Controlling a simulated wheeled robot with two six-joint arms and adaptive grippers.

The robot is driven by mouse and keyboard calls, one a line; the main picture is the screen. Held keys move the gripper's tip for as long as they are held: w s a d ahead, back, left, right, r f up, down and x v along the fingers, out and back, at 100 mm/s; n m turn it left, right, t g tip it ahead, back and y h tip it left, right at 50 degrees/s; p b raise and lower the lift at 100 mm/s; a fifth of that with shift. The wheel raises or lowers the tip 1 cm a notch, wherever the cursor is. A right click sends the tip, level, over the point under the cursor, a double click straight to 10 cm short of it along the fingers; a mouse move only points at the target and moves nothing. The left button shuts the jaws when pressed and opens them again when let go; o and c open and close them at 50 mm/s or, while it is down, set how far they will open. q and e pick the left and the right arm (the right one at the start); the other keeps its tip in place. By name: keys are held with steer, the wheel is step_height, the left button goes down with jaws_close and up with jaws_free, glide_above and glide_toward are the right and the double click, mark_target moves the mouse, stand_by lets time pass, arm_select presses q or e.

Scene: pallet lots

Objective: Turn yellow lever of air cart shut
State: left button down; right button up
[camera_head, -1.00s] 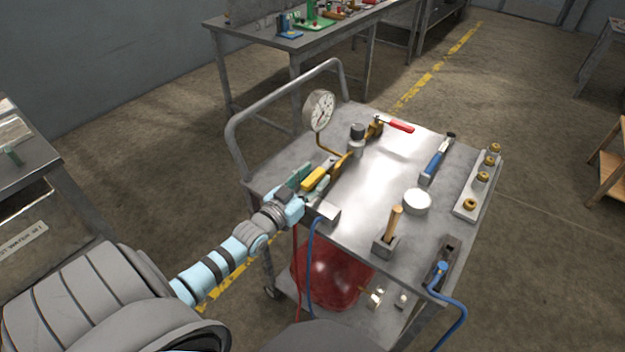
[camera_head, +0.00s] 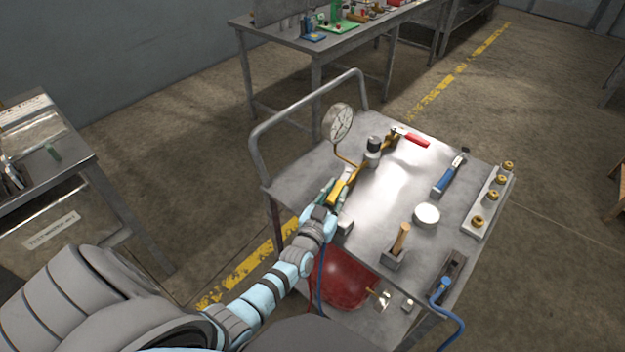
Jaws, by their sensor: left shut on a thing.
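The air cart (camera_head: 385,185) is a grey metal cart with a push rail, and a brass pipe run lies along the left side of its top. The yellow lever (camera_head: 337,192) is at the near end of that pipe, roughly in line with it. My left gripper (camera_head: 329,197) reaches in from the lower left and is shut on the yellow lever; its fingers partly hide the lever and the valve under it. A red lever (camera_head: 412,138) sits at the pipe's far end. My right gripper is not in view.
A pressure gauge (camera_head: 338,123) rises from the pipe close to my gripper. A blue-handled tool (camera_head: 447,176), a white round lid (camera_head: 426,215), a wooden-handled tool (camera_head: 402,238) and a strip with brass fittings (camera_head: 481,217) stand on the cart's right part. A bench (camera_head: 75,170) stands left.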

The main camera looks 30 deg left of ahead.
arm_select(q)
steer(key=c, duration=1.4)
jaws_free()
steer(key=shift+d, duration=0.15)
steer(key=shift+c, duration=0.2)
